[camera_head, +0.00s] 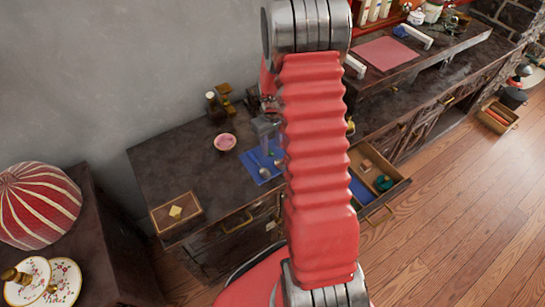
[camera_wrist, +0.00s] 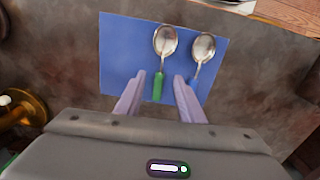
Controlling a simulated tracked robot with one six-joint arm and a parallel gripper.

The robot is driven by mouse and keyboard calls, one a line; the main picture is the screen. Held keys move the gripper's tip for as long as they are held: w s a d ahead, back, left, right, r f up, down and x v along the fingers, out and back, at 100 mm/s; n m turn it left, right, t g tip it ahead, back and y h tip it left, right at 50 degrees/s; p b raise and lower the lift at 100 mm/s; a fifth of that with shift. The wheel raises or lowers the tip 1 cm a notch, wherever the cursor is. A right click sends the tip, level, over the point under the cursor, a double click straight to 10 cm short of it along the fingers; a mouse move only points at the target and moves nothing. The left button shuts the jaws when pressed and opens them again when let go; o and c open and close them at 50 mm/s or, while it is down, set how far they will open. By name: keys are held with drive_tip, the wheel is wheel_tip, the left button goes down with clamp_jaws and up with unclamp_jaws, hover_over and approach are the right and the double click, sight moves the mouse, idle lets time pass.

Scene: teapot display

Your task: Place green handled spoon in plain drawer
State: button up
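The green-handled spoon (camera_wrist: 158,86) lies on a blue mat (camera_wrist: 120,45) in the wrist view, bowl away from me. My gripper (camera_wrist: 159,82) is open, with one finger on each side of the green handle. I cannot tell how high the fingers are above it. A second spoon (camera_wrist: 202,48) lies to its right, its handle partly hidden by the right finger. In the head view, the mat (camera_head: 252,168) is on the dark cabinet. An open drawer (camera_head: 397,193) at right holds a dark green round thing and blue material. Which drawer is plain is unclear.
A pink bowl (camera_head: 225,142) and a wooden box (camera_head: 176,212) stand on the cabinet top (camera_head: 165,165). A closed drawer with a brass handle (camera_head: 237,222) is in front. A striped dome (camera_head: 38,205) stands at left. My arm hides much of the middle.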

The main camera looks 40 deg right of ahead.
sight(274, 157)
drive_tip(key=shift+f, duration=1.4)
drive_tip(key=shift+c, duration=0.3)
clamp_jaws()
